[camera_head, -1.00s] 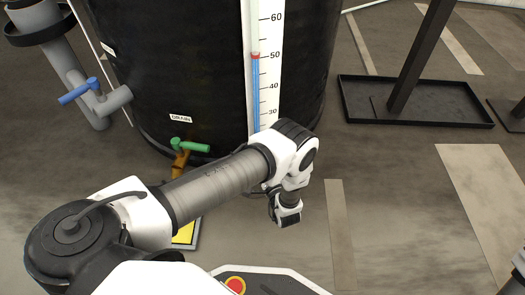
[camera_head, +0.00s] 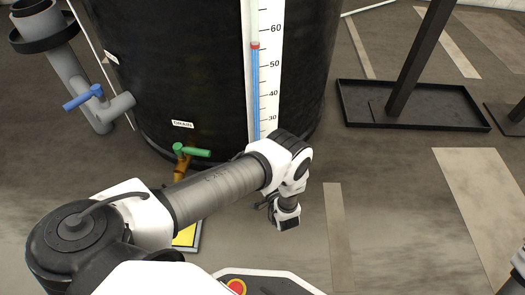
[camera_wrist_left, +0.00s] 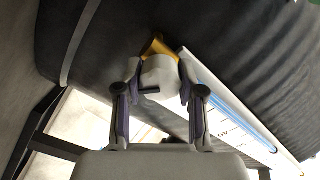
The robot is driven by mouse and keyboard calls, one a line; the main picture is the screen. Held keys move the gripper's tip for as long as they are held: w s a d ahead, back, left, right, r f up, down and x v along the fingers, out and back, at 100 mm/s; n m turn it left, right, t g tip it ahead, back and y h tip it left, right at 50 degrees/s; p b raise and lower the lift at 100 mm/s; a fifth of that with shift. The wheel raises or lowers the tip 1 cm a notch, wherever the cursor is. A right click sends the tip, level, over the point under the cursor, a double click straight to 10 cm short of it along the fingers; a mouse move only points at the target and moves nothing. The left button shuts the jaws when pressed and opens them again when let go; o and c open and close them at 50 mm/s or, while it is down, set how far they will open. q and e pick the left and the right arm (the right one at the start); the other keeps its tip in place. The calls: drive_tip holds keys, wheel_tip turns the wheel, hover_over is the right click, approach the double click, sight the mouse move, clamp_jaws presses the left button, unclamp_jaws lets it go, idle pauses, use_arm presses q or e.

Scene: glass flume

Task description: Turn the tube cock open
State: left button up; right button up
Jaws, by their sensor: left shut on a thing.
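A sight tube with a blue column and red float (camera_head: 255,45) runs up a white scale (camera_head: 271,80) on the black tank (camera_head: 180,70). The float stands between 50 and 60. My left gripper (camera_wrist_left: 160,78) is shut on a pale grey handle (camera_wrist_left: 158,73) in the left wrist view. A brass fitting (camera_wrist_left: 158,46) shows just beyond it, beside the lower end of the scale. In the head view my left arm hides the tube's lower end, the cock and my left fingers. My right gripper is out of view.
A green-handled drain valve (camera_head: 193,151) is low on the tank, close beyond my left forearm. A blue-handled valve (camera_head: 84,97) sits on a grey pipe at left. A black tray with a post (camera_head: 415,120) stands at right. Floor right of my left arm is clear.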

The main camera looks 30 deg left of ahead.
use_arm(q)
drive_tip(key=shift+n+p, duration=0.4)
drive_tip(key=shift+n, duration=1.3)
drive_tip(key=o, duration=1.1)
drive_tip(key=shift+o, duration=0.2)
drive_tip(key=v, duration=1.2)
drive_tip(key=shift+a, duration=0.1)
